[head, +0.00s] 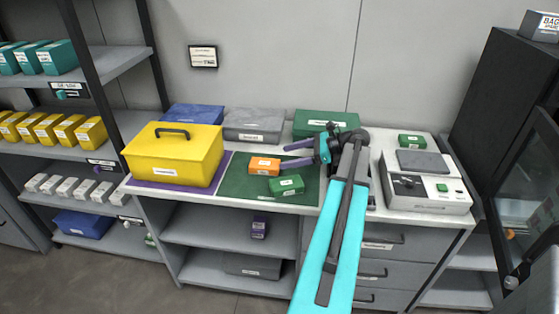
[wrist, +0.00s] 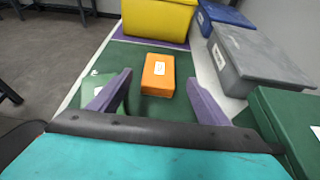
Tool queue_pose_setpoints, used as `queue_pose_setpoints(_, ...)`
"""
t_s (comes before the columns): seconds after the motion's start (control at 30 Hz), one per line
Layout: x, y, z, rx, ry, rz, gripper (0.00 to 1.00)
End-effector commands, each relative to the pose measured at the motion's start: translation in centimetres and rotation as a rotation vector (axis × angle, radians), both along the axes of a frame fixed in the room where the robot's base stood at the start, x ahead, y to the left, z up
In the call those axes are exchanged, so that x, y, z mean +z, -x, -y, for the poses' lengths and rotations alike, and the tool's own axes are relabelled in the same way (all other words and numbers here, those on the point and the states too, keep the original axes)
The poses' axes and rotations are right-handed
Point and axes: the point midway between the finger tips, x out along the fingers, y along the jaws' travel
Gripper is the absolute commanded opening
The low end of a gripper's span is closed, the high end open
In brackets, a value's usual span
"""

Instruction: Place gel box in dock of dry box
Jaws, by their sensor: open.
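An orange box (head: 264,165) with a white label lies on a dark green mat (head: 238,184) on the worktop. A small green box (head: 286,185) lies beside it, nearer the front edge. My gripper (head: 285,155) is open and empty, its purple fingers pointing toward the orange box. In the wrist view the orange box (wrist: 158,72) is ahead of and between the open fingers (wrist: 160,88). The green box (wrist: 98,90) is partly hidden behind the left finger. The labels are too small to read, so I cannot tell which is the gel box or the dry box.
A yellow case (head: 172,155) with a black handle stands on a purple mat at left. Blue (head: 193,116), grey (head: 253,124) and green (head: 324,121) lidded boxes line the back. A grey-white machine (head: 425,185) stands at right. The shelf at left holds several small boxes.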

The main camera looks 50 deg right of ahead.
Motion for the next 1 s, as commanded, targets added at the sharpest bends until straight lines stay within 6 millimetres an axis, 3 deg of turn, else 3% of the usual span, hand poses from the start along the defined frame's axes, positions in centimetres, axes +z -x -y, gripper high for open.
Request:
queue_pose_setpoints(0.3, 0.9, 1.8, 1.1, 0.001, -0.001, -0.001, 0.7)
queue_pose_setpoints(1.0, 1.2, 1.8, 1.1, 0.0, 0.0, 0.0, 0.7)
